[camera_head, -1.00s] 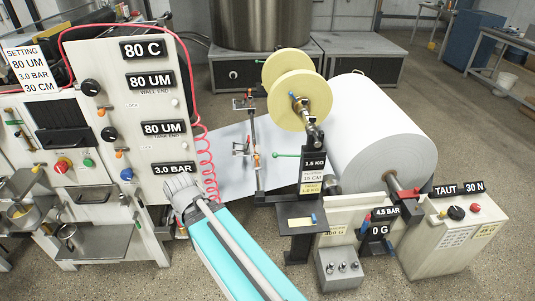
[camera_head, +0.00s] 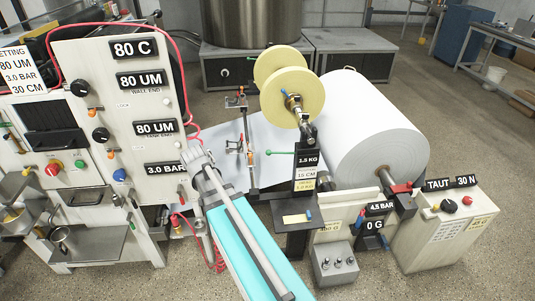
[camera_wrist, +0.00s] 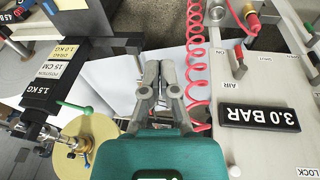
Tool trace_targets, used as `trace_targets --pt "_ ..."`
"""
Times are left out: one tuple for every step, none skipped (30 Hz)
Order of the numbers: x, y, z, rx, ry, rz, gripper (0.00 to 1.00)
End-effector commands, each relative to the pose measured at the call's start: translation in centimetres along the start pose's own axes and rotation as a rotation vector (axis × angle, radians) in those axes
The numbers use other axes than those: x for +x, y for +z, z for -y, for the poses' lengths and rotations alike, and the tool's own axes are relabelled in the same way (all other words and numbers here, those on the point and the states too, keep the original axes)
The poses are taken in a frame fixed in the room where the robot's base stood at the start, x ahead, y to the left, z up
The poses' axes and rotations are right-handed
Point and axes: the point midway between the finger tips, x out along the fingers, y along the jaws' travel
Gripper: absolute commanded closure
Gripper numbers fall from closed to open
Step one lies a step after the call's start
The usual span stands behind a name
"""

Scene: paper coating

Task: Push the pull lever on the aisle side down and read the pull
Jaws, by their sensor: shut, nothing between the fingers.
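My gripper (camera_head: 197,158) is shut and empty, in the air beside the 3.0 BAR label (camera_head: 165,169) in the head view. In the wrist view its fingers (camera_wrist: 160,68) are over the pale sheet, left of the red coiled hose. A green-tipped lever (camera_head: 279,153) sticks out left of the stand with the 1.5 KG display (camera_head: 308,160); it also shows in the wrist view (camera_wrist: 75,107). I cannot tell which lever is the pull lever. My gripper touches none of these levers.
The control panel (camera_head: 92,70) stands left of my gripper, with the red coiled hose (camera_wrist: 196,60) along its edge. A yellow double roll (camera_head: 285,88) and a large white paper roll (camera_head: 375,125) stand to the right. A grey block (camera_head: 335,264) sits in front.

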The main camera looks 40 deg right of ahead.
Motion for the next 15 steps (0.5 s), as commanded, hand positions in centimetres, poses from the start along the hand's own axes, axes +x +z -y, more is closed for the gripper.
trace_targets --pt "0.6 -2.8 -1.2 0.084 0.027 -0.027 1.0" --pt "0.8 -4.1 -2.1 0.134 0.044 -0.044 1.0" --pt "1.1 -5.7 -3.2 0.2 0.064 -0.068 1.0" --pt "1.3 -6.9 -4.1 0.248 0.078 -0.086 1.0" --pt "1.5 -8.0 -5.0 0.296 0.093 -0.104 1.0" --pt "1.8 -9.6 -6.3 0.36 0.111 -0.13 1.0" --pt "2.0 -10.7 -7.2 0.405 0.124 -0.148 1.0" --pt "2.1 -11.7 -8.2 0.451 0.136 -0.167 1.0" --pt "2.4 -13.1 -9.4 0.507 0.151 -0.193 1.0" --pt "2.5 -14.0 -10.3 0.548 0.162 -0.211 1.0" --pt "2.6 -14.9 -11.2 0.586 0.171 -0.228 1.0" --pt "2.8 -15.9 -12.3 0.634 0.182 -0.252 1.0" --pt "2.9 -16.6 -13.2 0.666 0.189 -0.267 1.0" --pt "3.0 -17.3 -13.9 0.695 0.197 -0.282 1.0" --pt "3.0 -18.0 -14.7 0.73 0.203 -0.3 1.0"
